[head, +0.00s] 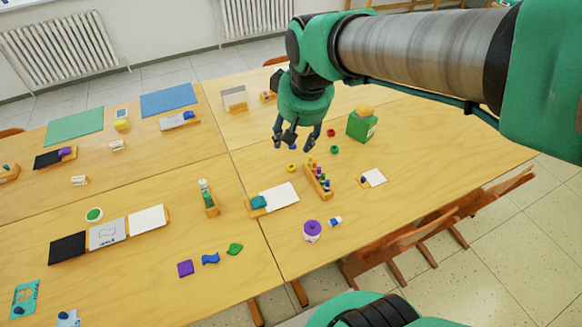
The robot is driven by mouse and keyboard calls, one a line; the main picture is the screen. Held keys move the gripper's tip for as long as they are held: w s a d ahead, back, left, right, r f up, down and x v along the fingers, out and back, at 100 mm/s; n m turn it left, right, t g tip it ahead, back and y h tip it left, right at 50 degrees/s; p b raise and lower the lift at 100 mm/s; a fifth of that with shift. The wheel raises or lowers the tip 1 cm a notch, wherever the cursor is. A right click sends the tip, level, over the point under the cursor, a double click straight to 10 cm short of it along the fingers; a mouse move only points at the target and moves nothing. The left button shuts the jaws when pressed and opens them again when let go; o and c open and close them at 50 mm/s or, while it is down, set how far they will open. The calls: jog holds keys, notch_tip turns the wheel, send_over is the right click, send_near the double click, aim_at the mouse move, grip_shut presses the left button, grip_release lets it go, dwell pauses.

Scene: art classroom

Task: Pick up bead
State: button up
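Several small bead-like pieces lie on the right-hand wooden table: a red one (331,132), a green one (334,150), a yellow one (291,168) and a blue one (292,147). I cannot tell which of them is the task's bead. My gripper (293,144) points down over this table, its two fingers apart with nothing visible held. The blue piece shows between the fingertips in the picture, partly hidden. The gripper's height above it is unclear. The yellow piece lies just in front, and the red and green ones lie to the right.
A green box (362,125) stands right of the gripper. A wooden rack of small bottles (318,181), a white sheet (279,197) and a purple-lidded jar (312,231) stand nearer. Chairs (420,235) line the table's near right edge.

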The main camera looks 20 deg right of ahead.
jog(key=w+d+f+g+p, duration=0.1)
jog(key=w+d+f+p, duration=0.15)
jog(key=w+f, duration=0.4)
jog(key=w+d+f+g+p, duration=0.1)
jog(key=w+d+f, duration=0.25)
jog(key=w, duration=0.65)
jog(key=w+d+f+g+p, duration=0.1)
jog(key=w+d+f, duration=0.1)
jog(key=f, duration=0.7)
jog(key=w+d+f+g+p, duration=0.1)
jog(key=w+d+f, duration=0.1)
jog(key=w+f, duration=0.3)
notch_tip(320, 180, down, 4)
jog(key=shift+d+r, duration=0.15)
jog(key=shift+d, duration=0.25)
jog(key=shift+w+f+b, duration=0.1)
jog(key=shift+f+b, duration=0.6)
jog(key=shift+f, duration=3.65)
